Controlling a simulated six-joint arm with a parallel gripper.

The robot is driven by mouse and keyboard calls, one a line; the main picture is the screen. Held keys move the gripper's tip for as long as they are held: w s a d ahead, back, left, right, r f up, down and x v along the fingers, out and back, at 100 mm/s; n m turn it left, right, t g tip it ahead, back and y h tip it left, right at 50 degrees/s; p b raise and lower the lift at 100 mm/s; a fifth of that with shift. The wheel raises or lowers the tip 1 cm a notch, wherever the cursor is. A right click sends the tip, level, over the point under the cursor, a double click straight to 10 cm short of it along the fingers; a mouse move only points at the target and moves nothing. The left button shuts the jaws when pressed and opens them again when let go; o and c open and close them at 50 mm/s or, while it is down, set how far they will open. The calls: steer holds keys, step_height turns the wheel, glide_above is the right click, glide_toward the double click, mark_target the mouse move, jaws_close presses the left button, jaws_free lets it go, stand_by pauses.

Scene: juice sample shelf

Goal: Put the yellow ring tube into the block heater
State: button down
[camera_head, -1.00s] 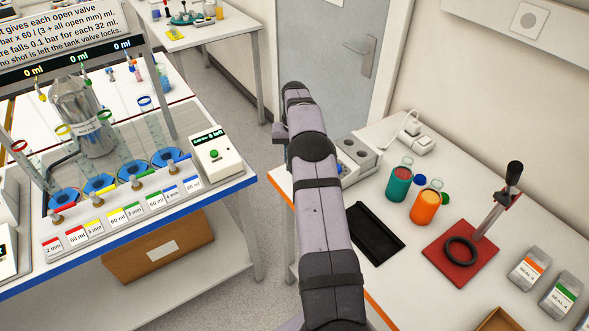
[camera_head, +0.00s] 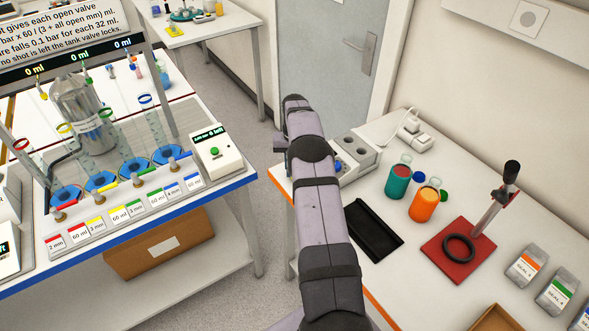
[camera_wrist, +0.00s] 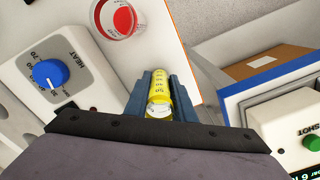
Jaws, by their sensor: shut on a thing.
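My gripper (camera_wrist: 160,98) is shut on a yellow tube (camera_wrist: 159,86) with dark marks and a pale end, seen nearly end-on in the wrist view. No separate ring on it can be made out. The pale block heater (camera_wrist: 62,62), with a blue HEAT knob, is at the left of that view, beside my gripper. In the head view, the block heater (camera_head: 369,154) has round holes on top and is partly hidden by my arm. The gripper and held tube are hidden there. A yellow-ringed cylinder (camera_head: 66,129) stands among the cylinders on the left bench.
Teal (camera_head: 397,182) and orange (camera_head: 423,204) jars stand right of the heater. A black tray (camera_head: 373,230) lies in front of it. A red-based press (camera_head: 455,262) stands farther right. A red-filled round container (camera_wrist: 118,18) is near the gripper in the wrist view.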

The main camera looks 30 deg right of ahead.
steer(key=c, duration=1.5)
jaws_free()
steer(key=shift+r, duration=0.1)
steer(key=shift+r+p, duration=0.4)
steer(key=shift+p, duration=0.1)
steer(key=shift+r+b, duration=0.2)
steer(key=shift+b, duration=0.25)
step_height(320, 180, up, 11)
steer(key=b, duration=0.2)
steer(key=shift+r+b, duration=0.15)
steer(key=shift+b, duration=0.25)
